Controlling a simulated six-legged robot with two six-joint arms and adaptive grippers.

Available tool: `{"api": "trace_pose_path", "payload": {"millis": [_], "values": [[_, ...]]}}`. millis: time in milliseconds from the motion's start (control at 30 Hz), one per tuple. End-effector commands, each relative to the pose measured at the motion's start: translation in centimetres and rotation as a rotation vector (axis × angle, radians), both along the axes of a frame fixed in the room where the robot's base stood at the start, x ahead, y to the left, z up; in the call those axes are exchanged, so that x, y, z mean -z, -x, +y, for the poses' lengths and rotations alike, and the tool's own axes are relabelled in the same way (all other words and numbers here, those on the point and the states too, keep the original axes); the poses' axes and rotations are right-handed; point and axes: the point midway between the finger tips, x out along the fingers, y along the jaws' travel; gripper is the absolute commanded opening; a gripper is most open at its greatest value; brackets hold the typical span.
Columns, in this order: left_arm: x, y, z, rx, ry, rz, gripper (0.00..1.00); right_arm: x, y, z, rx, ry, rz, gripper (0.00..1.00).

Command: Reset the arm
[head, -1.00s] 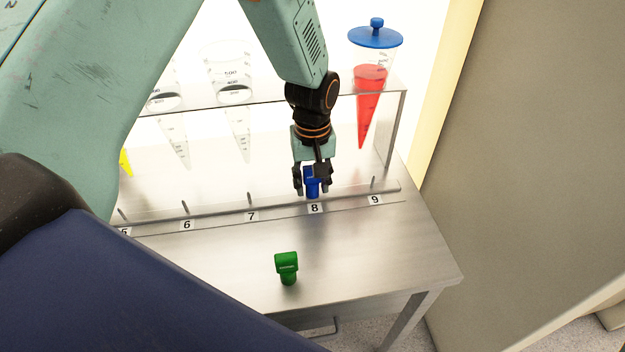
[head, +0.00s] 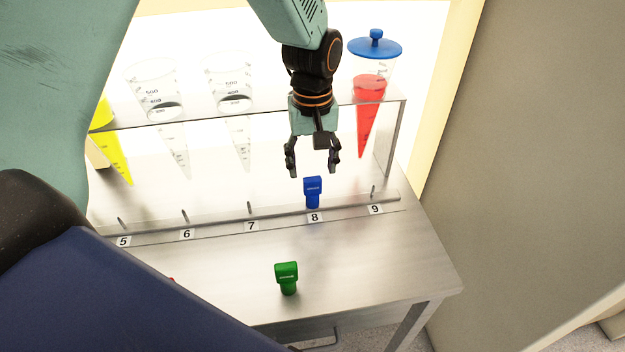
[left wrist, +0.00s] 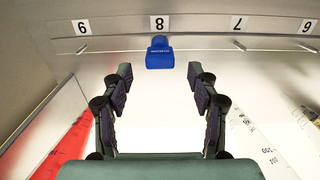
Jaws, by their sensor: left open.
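My left gripper (head: 313,170) is open and empty above the shelf, a little above and behind a blue valve-like piece (head: 313,192). The blue piece stands at the label 8 on the rail and is apart from the fingers. In the left wrist view the open fingers (left wrist: 160,85) frame a gap, with the blue piece (left wrist: 160,53) beyond them near the label 8. My left arm (head: 312,60) reaches down from the top of the head view. My right gripper is not in view.
A green piece (head: 287,278) stands on the bare metal table (head: 370,265). A red-filled cone with a blue lid (head: 368,115) hangs in the rack right of my gripper. Clear cones (head: 238,130) and a yellow one (head: 115,155) hang to the left. A grey panel (head: 530,130) stands at right.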

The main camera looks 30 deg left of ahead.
Motion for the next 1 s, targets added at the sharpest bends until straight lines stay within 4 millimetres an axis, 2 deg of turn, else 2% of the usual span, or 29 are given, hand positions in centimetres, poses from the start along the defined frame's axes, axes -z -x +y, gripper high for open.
{"api": "trace_pose_path", "payload": {"millis": [33, 200, 567, 667, 833, 1000], "values": [[-1.0, 0.0, 0.0, 0.000, 0.000, -0.003, 0.60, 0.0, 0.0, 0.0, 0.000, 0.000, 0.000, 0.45], [-3.2, 0.0, 0.0, 0.000, 0.001, -0.002, 0.60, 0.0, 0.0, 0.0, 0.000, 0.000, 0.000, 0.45], [-4.3, 0.0, 0.0, 0.000, 0.001, 0.001, 0.60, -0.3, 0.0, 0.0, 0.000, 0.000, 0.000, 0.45], [-5.7, 0.0, 0.0, 0.000, 0.000, 0.000, 0.60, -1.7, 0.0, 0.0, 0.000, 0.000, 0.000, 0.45], [-9.2, 0.0, 0.0, 0.000, 0.000, 0.000, 0.60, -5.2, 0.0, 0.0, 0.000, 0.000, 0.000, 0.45], [-11.1, 0.0, 0.0, 0.000, 0.000, 0.000, 0.60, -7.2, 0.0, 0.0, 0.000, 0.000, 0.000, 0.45]]}}
